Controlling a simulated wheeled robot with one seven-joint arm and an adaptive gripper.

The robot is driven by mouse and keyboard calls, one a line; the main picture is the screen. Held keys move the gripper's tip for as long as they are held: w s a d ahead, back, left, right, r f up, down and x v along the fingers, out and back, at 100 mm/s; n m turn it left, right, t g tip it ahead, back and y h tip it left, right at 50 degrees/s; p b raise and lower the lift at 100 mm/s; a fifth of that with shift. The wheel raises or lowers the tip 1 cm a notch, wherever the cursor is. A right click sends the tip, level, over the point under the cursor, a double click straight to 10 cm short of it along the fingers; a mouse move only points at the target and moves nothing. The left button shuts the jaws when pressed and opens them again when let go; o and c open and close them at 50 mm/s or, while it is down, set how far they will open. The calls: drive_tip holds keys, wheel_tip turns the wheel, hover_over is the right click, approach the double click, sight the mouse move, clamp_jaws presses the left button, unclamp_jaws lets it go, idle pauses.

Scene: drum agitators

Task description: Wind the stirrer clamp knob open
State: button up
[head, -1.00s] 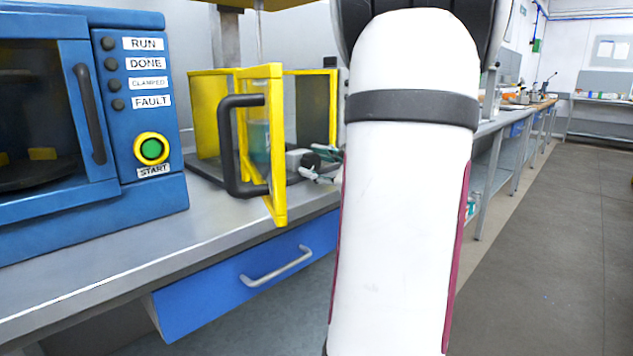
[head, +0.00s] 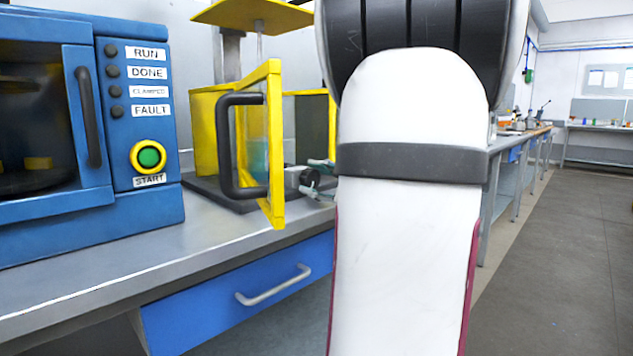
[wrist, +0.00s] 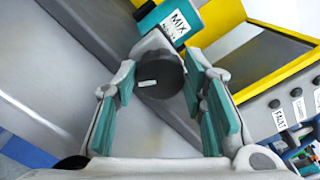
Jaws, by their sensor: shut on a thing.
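The clamp knob (wrist: 160,78) is a dark round knob with a white mark on its face, in the upper middle of the wrist view. It sits on a pale grey clamp body (wrist: 153,45). My gripper (wrist: 163,73) has its teal-padded fingers on either side of the knob and is shut on it. In the head view the knob (head: 310,178) shows small and dark beside the grey clamp block (head: 293,175). My gripper (head: 320,178) shows there only in part, fingers above and below the knob; my arm hides the rest.
A yellow guard door (head: 274,150) with a black handle (head: 224,145) stands open just left of the clamp. A blue machine (head: 90,220) with a green START button (head: 149,157) is farther left. A teal part labelled MIX (wrist: 174,22) is close above the knob.

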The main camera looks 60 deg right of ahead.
drive_tip(key=o, duration=1.2)
drive_tip(key=shift+c, duration=0.2)
drive_tip(key=v, duration=1.2)
drive_tip(key=shift+f, duration=0.1)
